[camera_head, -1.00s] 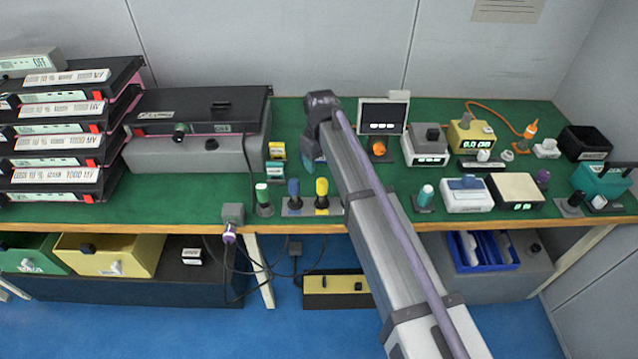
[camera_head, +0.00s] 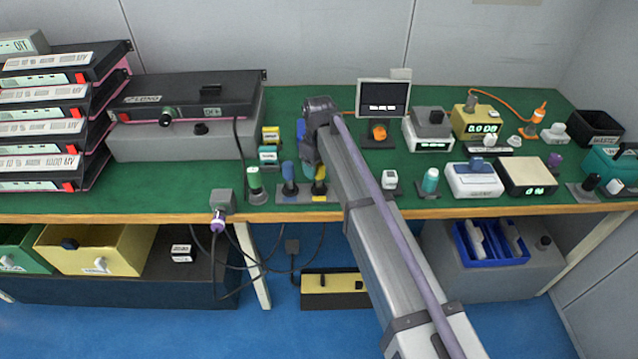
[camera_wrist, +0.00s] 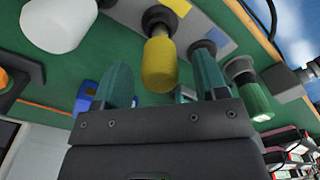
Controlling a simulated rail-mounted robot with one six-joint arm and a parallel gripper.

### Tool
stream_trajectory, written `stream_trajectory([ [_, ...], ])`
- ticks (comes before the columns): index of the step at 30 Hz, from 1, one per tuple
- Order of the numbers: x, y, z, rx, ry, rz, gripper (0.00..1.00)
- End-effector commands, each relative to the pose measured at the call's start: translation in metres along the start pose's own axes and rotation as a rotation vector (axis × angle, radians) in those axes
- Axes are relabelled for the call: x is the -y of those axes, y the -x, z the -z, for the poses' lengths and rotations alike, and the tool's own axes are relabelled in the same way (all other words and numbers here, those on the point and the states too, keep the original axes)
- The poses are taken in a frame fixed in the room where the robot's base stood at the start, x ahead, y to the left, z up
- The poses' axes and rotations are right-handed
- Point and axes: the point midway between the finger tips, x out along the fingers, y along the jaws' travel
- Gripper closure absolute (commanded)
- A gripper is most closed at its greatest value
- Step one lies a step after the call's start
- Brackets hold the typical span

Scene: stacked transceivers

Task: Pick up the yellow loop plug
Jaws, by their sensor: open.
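The yellow loop plug (camera_head: 320,186) stands on a grey plate (camera_head: 292,198) near the table's front edge, partly hidden by my gripper in the head view. The wrist view shows its yellow body (camera_wrist: 160,63) with a dark ring at one end. My gripper (camera_wrist: 163,78) is open, its teal fingers on either side of the plug in that view. I cannot tell whether they touch it. In the head view my gripper (camera_head: 311,168) is just above and beside the plug.
A blue plug (camera_head: 288,176) stands close to the left on the same plate. A green-and-white plug (camera_head: 254,184) is farther left. A white-topped block (camera_head: 390,179) and a teal plug (camera_head: 430,181) stand to the right.

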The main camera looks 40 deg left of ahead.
Motion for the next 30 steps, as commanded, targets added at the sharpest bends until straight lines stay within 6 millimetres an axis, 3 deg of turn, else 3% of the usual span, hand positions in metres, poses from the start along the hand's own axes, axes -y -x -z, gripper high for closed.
stream_trajectory([
  [1, -0.0002, -0.0127, 0.0, 0.0, 0.0, 0.0, 0.34],
  [8, -0.0002, -0.0078, -0.0001, 0.0, 0.0, 0.0, 0.36],
  [27, -0.0002, -0.0078, -0.0001, 0.0, 0.0, 0.0, 0.97],
  [30, -0.0002, -0.0079, 0.0, 0.0, 0.0, 0.0, 1.0],
])
